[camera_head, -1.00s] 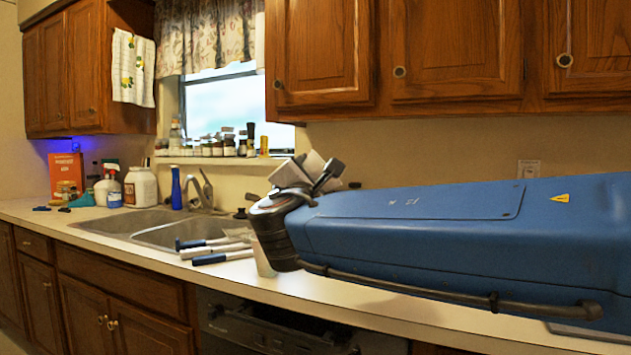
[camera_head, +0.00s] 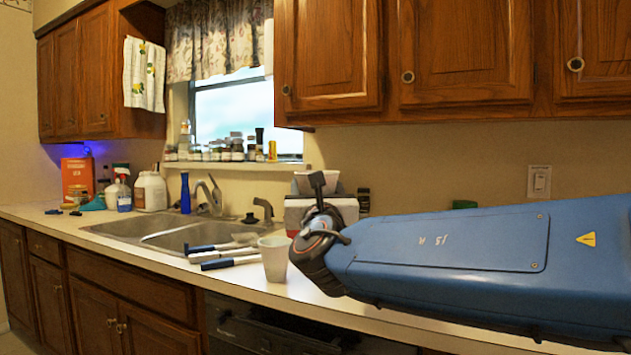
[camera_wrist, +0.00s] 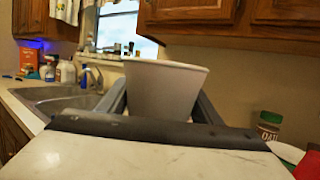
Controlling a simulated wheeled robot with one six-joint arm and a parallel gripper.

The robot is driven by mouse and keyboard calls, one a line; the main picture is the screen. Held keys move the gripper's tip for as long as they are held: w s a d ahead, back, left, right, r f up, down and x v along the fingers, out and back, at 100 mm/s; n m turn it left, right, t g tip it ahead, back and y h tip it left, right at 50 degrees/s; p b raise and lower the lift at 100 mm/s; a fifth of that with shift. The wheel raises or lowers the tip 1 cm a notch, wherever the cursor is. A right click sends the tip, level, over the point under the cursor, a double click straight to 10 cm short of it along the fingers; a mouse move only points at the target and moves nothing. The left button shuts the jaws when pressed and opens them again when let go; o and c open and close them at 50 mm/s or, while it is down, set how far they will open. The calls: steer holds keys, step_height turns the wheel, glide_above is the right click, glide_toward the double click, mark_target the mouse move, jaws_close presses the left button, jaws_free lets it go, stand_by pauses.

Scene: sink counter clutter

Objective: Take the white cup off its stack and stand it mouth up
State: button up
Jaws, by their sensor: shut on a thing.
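In the wrist view, my gripper (camera_wrist: 163,108) is shut on a white cup (camera_wrist: 165,88). The cup is mouth up, its wide rim at the top, with a finger on either side. In the head view, my gripper (camera_head: 320,188) is above the counter, right of the sink. My wrist hides much of what it holds there, and only pale surfaces show around it. Another pale cup (camera_head: 273,258) stands mouth up on the counter, left of and below my gripper. I cannot make out a stack.
Blue-handled utensils (camera_head: 225,258) lie between the standing cup and the sink (camera_head: 180,230). A green-lidded jar (camera_wrist: 269,126) and a red-rimmed white thing (camera_wrist: 286,152) are at the right in the wrist view. The counter's front edge is close to the standing cup.

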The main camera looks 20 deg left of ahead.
steer(key=shift+w+a+f, duration=0.3)
steer(key=shift+w+f, duration=1.05)
steer(key=shift+f, duration=1.65)
steer(key=shift+w+a+f, duration=0.35)
steer(key=shift+w+f, duration=1.05)
steer(key=shift+f, duration=1.65)
steer(key=shift+w+a+f, duration=0.3)
steer(key=shift+w+f, duration=1.05)
steer(key=shift+f, duration=1.65)
steer(key=shift+f, duration=0.85)
steer(key=o, duration=1.1)
steer(key=shift+c, duration=0.2)
steer(key=shift+s+f, duration=0.1)
steer(key=shift+f, duration=0.05)
steer(key=v, duration=0.5)
steer(key=r+v, duration=0.1)
steer(key=v, duration=1)
steer(key=shift+s+d+r, duration=0.1)
steer(key=shift+s+d, duration=0.15)
steer(key=shift+s, duration=0.3)
